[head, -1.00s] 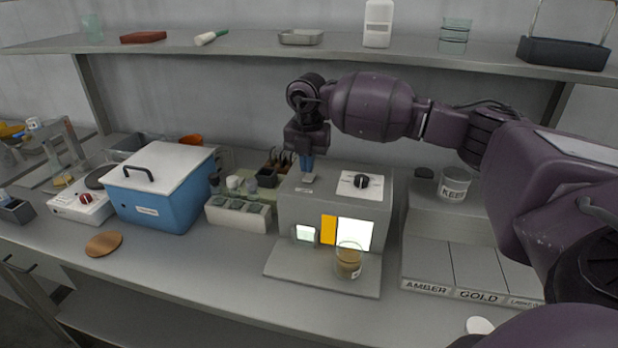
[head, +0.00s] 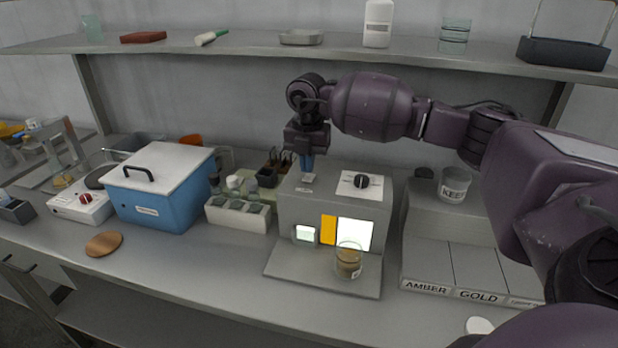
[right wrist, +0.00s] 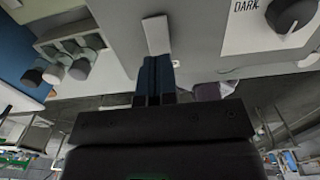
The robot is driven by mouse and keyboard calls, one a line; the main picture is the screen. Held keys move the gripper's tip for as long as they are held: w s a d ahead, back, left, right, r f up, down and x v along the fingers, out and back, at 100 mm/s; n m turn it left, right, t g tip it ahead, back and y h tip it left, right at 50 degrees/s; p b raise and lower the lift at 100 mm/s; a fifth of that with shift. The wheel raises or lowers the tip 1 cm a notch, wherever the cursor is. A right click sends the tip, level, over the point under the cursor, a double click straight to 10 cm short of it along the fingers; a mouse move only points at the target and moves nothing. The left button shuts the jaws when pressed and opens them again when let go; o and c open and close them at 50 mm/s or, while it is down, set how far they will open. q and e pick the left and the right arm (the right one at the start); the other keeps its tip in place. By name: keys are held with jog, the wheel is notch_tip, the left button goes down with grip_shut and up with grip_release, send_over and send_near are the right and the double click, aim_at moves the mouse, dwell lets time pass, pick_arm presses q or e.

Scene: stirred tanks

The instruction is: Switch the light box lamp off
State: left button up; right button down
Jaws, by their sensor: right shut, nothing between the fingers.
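The light box (head: 290,208) is a grey box on a flat grey base. Its front has a lit white panel (head: 355,235), an orange panel (head: 328,230) and a small lit window (head: 305,234). A small pale rocker or paddle switch (head: 308,178) is on the top at the left; it also shows in the right wrist view (right wrist: 156,34). My right gripper (head: 307,164) points down with blue fingers shut and empty, right at the switch. In the right wrist view its fingertips (right wrist: 154,60) meet the switch's near end; I cannot tell whether they touch. My left gripper is not in view.
A black knob (head: 361,181) on a white plate is on the box's top right. A glass beaker (head: 349,262) with brown contents stands on the base before the lit panel. A rack of jars (head: 238,217) and a blue tank (head: 160,205) are at left, labelled bins (head: 455,262) at right.

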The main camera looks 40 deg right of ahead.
aim_at(308, 179)
jog(key=shift+f+b, duration=0.4)
jog(key=shift+f, duration=1.05)
dwell(1.0)
jog(key=shift+r, duration=0.1)
jog(key=shift+r+p, duration=0.5)
jog(key=shift+r, duration=0.3)
jog(key=shift+r+p, duration=1.5)
jog(key=shift+r, duration=1.2)
jog(key=shift+s+f, duration=0.1)
jog(key=shift+f, duration=0.05)
